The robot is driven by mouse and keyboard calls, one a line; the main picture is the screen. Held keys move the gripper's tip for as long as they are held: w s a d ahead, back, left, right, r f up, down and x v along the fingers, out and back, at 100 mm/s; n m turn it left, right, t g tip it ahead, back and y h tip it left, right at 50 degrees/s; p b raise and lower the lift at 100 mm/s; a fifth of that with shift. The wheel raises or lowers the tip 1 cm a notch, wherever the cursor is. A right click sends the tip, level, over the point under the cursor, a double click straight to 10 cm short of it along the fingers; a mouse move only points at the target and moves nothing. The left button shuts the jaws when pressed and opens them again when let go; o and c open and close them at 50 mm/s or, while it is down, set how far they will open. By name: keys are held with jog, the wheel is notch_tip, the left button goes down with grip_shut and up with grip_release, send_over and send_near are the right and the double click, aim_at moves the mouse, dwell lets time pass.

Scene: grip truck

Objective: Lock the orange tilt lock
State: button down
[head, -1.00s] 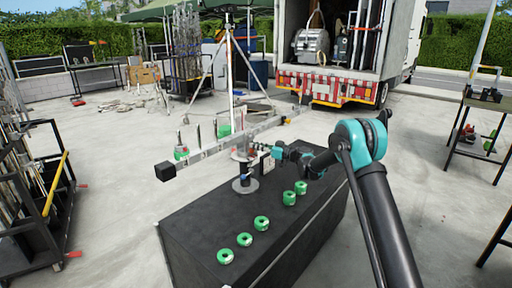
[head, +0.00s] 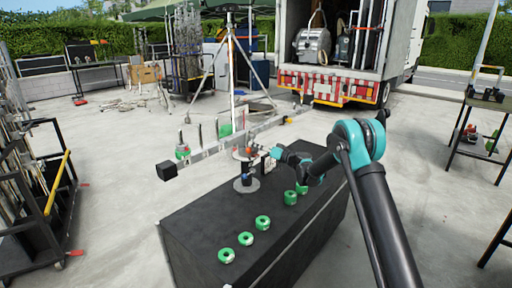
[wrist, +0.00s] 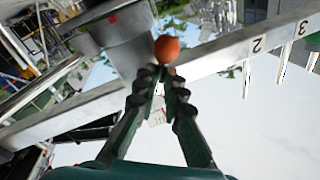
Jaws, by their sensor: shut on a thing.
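The orange tilt lock shows as a round orange knob (wrist: 167,48) in the wrist view, beside a grey cylindrical head. It is a small orange spot (head: 249,150) in the head view, on the device standing on the black case. My gripper (wrist: 161,75) has its fingertips drawn together right at the knob. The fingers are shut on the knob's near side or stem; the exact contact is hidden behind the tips. In the head view my gripper (head: 263,161) reaches the device from the right.
The black case (head: 190,235) carries several green tape rolls (head: 263,223). A tripod (head: 232,75) and a truck (head: 340,85) stand behind.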

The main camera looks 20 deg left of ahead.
jog(key=m, duration=0.2)
jog(key=s+r+m+t, duration=0.1)
jog(key=m, duration=0.2)
jog(key=m+t, duration=0.1)
jog(key=m, duration=0.1)
jog(key=shift+s+a+r+y, duration=0.2)
jog(key=shift+s+a+y, duration=0.05)
jog(key=shift+y, duration=0.05)
jog(key=shift+s+r+m+t, duration=0.1)
jog(key=shift+r+m+t, duration=0.2)
jog(key=shift+m, duration=0.8)
jog(key=shift+s+r+m+t, duration=0.1)
jog(key=shift+r+m+t, duration=0.2)
jog(key=shift+m, duration=0.8)
jog(key=shift+r+m+t, duration=0.2)
jog(key=shift+m+t, duration=0.1)
jog(key=shift+m, duration=0.8)
jog(key=c, duration=1.6)
grip_release()
jog(key=shift+a, duration=0.1)
jog(key=v, duration=1.2)
jog(key=shift+r, duration=0.2)
